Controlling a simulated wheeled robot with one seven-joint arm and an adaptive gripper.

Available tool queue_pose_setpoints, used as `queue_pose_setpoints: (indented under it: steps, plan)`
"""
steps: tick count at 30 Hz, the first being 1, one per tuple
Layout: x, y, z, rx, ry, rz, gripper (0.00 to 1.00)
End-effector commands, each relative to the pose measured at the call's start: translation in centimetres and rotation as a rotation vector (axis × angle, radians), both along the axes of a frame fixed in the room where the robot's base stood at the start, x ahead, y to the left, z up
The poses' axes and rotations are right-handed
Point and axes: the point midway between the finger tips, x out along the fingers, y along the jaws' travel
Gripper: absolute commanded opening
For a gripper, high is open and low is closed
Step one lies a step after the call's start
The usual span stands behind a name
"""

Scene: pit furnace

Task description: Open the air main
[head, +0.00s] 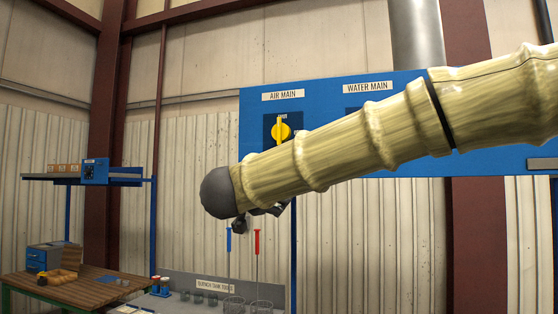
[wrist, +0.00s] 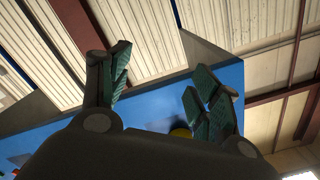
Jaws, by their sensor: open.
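The air main valve (head: 281,131) has a yellow handle on a dark plate, under the "AIR MAIN" label (head: 283,95) on the blue panel (head: 256,150). The handle looks upright, by the "SHUT" mark. My arm crosses in front of the panel and hides most of the water main valve. My gripper (head: 258,212) is mostly hidden below the end of my arm, left of and below the air main valve. In the wrist view my gripper (wrist: 158,90) is open and empty, with a bit of yellow (wrist: 181,133) low between the fingers, apparently the valve handle.
A wooden bench (head: 75,290) with a blue drawer box stands at lower left. Above it is a blue shelf (head: 60,180) with small boxes.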

Motion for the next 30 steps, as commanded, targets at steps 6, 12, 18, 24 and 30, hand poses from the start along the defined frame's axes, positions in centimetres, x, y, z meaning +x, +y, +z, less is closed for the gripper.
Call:
queue_pose_setpoints:
  steps: [6, 12, 18, 24, 30]
  plan:
    - [-6.2, 0.9, 12.3, 0.093, -0.063, -0.021, 0.63]
    - [-8.3, 1.1, 15.7, 0.121, -0.075, -0.026, 0.63]
    - [-6.5, 0.5, 16.0, 0.122, -0.075, -0.026, 0.63]
    - [-3.4, -0.5, 16.0, 0.121, -0.074, -0.026, 0.63]
    - [-0.5, -1.4, 15.9, 0.122, -0.074, -0.026, 0.63]
